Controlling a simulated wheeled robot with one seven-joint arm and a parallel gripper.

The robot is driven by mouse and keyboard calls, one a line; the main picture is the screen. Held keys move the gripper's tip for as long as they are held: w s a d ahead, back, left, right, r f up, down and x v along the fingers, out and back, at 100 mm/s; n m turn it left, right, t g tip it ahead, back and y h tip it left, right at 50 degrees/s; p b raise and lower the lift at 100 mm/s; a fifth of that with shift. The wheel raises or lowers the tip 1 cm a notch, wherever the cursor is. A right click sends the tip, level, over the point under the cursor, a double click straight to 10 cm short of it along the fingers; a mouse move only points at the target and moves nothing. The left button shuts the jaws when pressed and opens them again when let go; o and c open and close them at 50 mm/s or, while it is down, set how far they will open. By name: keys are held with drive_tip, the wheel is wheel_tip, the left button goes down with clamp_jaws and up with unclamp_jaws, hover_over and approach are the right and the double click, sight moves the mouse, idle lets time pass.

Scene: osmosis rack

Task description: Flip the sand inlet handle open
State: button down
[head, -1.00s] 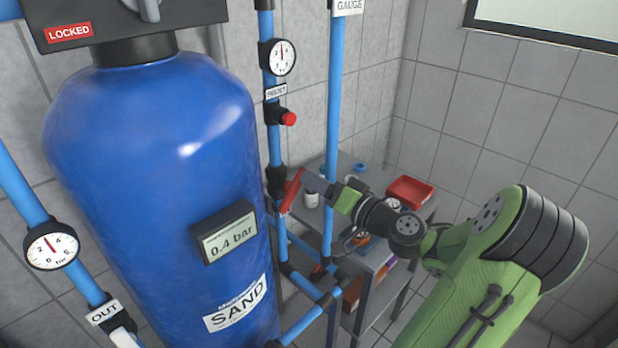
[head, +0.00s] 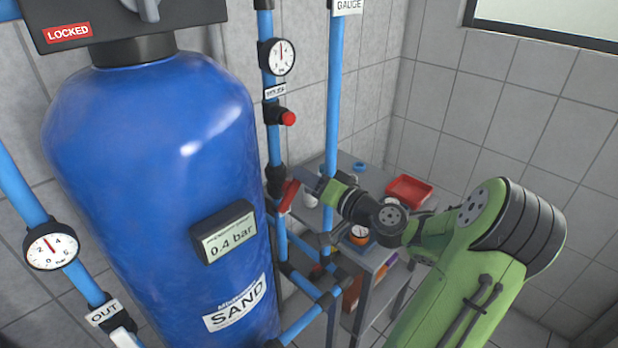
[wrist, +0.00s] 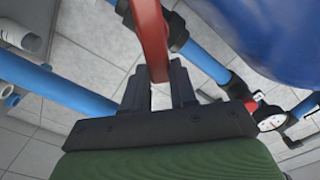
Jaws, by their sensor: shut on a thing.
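The red sand inlet handle (head: 289,196) sits on a black valve (head: 276,180) in the blue inlet pipe, right of the blue sand tank (head: 155,150). In the head view it slants beside the pipe, its lower end to the right of the valve. My gripper (head: 303,177) reaches it from the right. In the wrist view the red handle (wrist: 151,40) runs down between the two dark fingers of my gripper (wrist: 160,80), which are shut on it. The black valve also shows in the wrist view (wrist: 176,32). The exact grip contact is small in the head view.
A blue gauge pipe (head: 332,120) rises just behind my gripper. A grey shelf (head: 372,252) with a red tray (head: 409,189) and several small containers stands behind. A red knob (head: 288,118) and a pressure gauge (head: 281,57) sit above the valve.

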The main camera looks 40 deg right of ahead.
drive_tip(key=shift+b, duration=0.35)
drive_tip(key=a+n+b, duration=0.1)
drive_tip(key=n+b, duration=0.1)
drive_tip(key=b, duration=0.1)
drive_tip(key=a+n+b, duration=0.1)
drive_tip(key=n+b, duration=0.2)
drive_tip(key=b, duration=0.1)
drive_tip(key=r+n+b, duration=0.1)
drive_tip(key=n+b, duration=0.2)
drive_tip(key=b, duration=0.1)
drive_tip(key=shift+a, duration=0.4)
drive_tip(key=shift+r+n, duration=0.1)
drive_tip(key=shift+n, duration=0.3)
drive_tip(key=c, duration=0.9)
unclamp_jaws()
drive_tip(key=shift+s, duration=0.1)
